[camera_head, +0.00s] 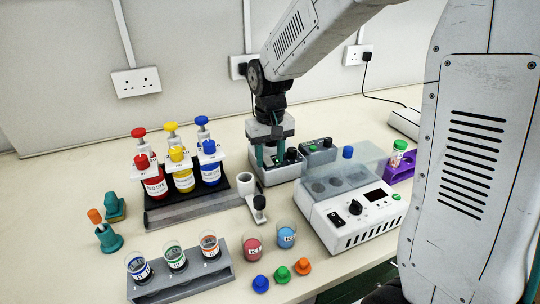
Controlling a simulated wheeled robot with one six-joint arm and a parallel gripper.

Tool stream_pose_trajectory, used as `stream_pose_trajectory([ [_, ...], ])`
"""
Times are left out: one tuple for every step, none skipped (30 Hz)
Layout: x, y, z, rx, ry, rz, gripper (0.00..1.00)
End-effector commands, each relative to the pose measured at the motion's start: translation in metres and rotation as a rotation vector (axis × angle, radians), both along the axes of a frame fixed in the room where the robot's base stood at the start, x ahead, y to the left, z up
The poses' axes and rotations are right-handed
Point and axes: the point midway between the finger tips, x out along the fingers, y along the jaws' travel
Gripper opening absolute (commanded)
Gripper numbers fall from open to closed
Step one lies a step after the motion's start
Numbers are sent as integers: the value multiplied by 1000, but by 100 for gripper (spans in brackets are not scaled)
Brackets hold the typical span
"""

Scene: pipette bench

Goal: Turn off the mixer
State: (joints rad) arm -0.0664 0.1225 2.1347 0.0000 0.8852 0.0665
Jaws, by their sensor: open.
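A small grey-white box-shaped device (275,175) with a dark knob (291,154) stands at the back middle of the bench; it looks like the mixer, but its label cannot be read. My gripper (271,157) points down over its top, with teal fingers apart and nothing seen between them. The knob is just right of the fingers; whether they touch the device cannot be told. The gripper and its fingers hide part of the device's top. Its switch state is not visible.
A grey box with knobs (318,155) stands close right. A white block unit (352,238) with a clear lid is in front. Dye bottles (183,180) stand left, beakers (253,248) and a cup rack (180,278) in front. Open bench lies at far left.

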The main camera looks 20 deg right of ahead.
Motion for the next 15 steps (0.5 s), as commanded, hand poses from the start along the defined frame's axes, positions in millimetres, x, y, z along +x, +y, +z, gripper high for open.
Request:
stream_pose_trajectory([
  [0, 0, -2, 0, 0, 0, 42],
  [0, 0, -3, 0, -1, 0, 42],
  [0, 0, -3, 0, -1, 0, 42],
  [0, 0, -3, 0, -1, 0, 42],
  [0, 0, -3, 0, -1, 0, 42],
  [0, 0, -3, 0, -1, 0, 42],
  [0, 0, -3, 0, -1, 0, 42],
  [0, 0, -3, 0, -1, 0, 42],
  [0, 0, -3, 0, -1, 0, 36],
  [0, 0, -3, 0, -1, 0, 28],
  [0, 0, -3, 0, -1, 0, 20],
  [0, 0, -2, 0, -1, 0, 8],
  [0, 0, -2, 0, -1, 0, 0],
  [0, 0, -2, 0, -1, 0, 0],
  [0, 0, -2, 0, -1, 0, 0],
])
